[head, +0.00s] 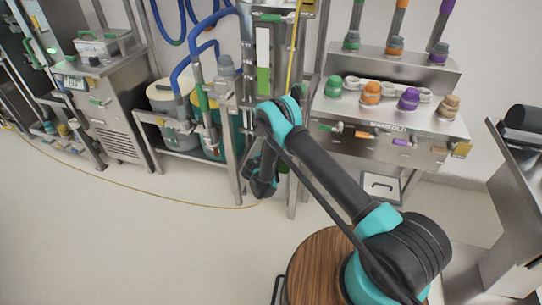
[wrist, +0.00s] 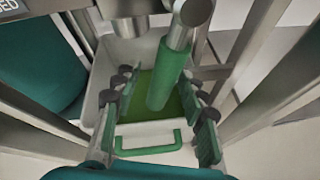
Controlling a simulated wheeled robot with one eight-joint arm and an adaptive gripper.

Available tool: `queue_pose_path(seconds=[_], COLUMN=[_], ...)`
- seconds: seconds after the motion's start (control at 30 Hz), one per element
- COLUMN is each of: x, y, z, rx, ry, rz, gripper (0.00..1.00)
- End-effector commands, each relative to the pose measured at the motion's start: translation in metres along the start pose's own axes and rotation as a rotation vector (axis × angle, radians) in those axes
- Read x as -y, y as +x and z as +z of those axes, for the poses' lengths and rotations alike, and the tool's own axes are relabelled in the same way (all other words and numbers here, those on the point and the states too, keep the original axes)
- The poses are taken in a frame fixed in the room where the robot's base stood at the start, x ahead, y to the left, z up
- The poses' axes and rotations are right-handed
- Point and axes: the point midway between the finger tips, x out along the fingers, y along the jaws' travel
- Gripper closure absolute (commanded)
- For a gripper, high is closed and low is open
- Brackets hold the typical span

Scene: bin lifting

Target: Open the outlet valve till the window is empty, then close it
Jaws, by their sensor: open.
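A tall sight window (head: 263,62) on the steel frame shows white above and green in its lower part. My gripper (wrist: 160,102) is open in the wrist view, with a green-padded finger on each side. A green cylindrical grip on a metal rod, seemingly the outlet valve's lever (wrist: 169,75), stands between the fingers with gaps on both sides. Below it is a pale bin (wrist: 122,50) with green content and a green front handle (wrist: 150,143). In the head view my arm largely hides the valve area, and the fingers are not clear there.
Steel posts (wrist: 255,50) stand close on both sides of my gripper. A steel cabinet with coloured fittings (head: 385,125) is at the right. Lidded tubs (head: 180,130) stand on a low shelf at the left. A yellow line (head: 130,180) crosses the open floor.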

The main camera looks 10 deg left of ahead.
Motion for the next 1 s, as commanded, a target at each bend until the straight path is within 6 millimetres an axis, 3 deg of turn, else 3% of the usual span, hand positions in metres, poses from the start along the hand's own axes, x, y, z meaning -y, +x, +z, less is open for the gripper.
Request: queue_pose_path(seconds=[0.6,1.0], x=[-0.022,-0.027], y=[-0.037,-0.042], z=[0.077,0.085], rx=[0.001,0.001], ry=[-0.002,-0.003], rz=[0.003,0.008], gripper=[0.58,0.58])
